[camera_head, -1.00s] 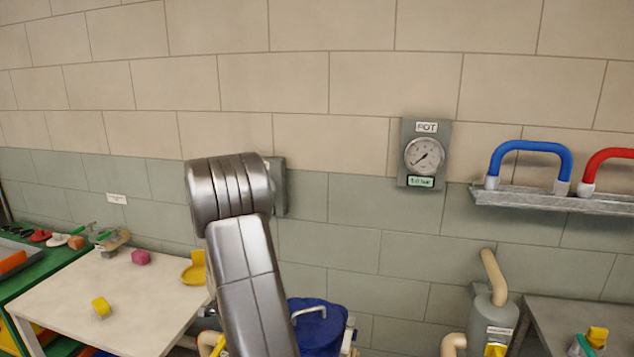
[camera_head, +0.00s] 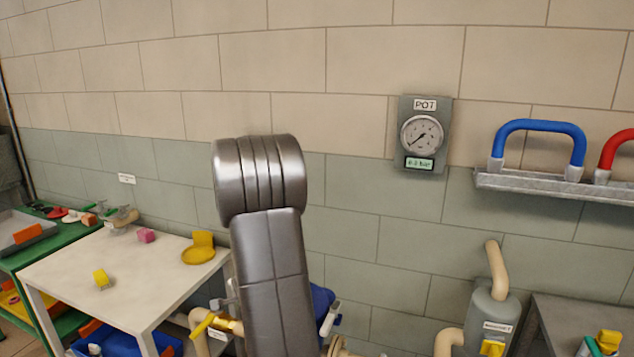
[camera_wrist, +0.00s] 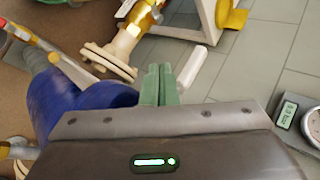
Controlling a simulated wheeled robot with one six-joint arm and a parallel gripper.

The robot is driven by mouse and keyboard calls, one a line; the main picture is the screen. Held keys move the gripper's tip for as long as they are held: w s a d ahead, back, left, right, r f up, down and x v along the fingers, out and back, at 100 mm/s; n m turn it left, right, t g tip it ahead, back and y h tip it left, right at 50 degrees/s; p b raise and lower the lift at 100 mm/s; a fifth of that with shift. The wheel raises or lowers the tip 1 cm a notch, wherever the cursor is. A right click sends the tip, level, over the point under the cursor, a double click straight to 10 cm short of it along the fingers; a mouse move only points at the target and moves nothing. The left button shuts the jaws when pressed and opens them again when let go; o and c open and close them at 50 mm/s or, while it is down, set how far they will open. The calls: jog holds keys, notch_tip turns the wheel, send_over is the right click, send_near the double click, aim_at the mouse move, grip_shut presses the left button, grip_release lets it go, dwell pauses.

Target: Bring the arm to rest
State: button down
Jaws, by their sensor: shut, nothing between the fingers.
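My arm (camera_head: 268,260) stands up in the middle of the head view, its dark metal links folded at a rounded joint at the top. My gripper does not show in the head view. In the wrist view my gripper (camera_wrist: 156,84) has its two green fingers together with nothing between them. The fingers are in front of a pale flange (camera_wrist: 106,62) and beside a white handle (camera_wrist: 193,68); I cannot tell the distance. A blue rounded object (camera_wrist: 62,100) is to their left.
A white table (camera_head: 135,290) with small coloured items stands at the left. A POT gauge (camera_head: 422,135) hangs on the wall, with a shelf (camera_head: 560,187) bearing blue and red handles to its right. A grey cylinder (camera_head: 490,315) with a beige pipe stands at the lower right. The upper wall is clear.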

jog(key=d+n+g+y+p, duration=0.1)
jog(key=n+p, duration=0.1)
jog(key=d+n+g+y+p, duration=0.1)
jog(key=d+n+g+p, duration=0.1)
jog(key=d+n+g+y+p, duration=0.1)
jog(key=n, duration=0.2)
jog(key=shift+s+d+r+g+p, duration=0.1)
jog(key=shift+s+d+g+p, duration=0.1)
jog(key=shift+g+p, duration=0.15)
jog(key=shift+d, duration=0.15)
jog(key=shift+r, duration=0.1)
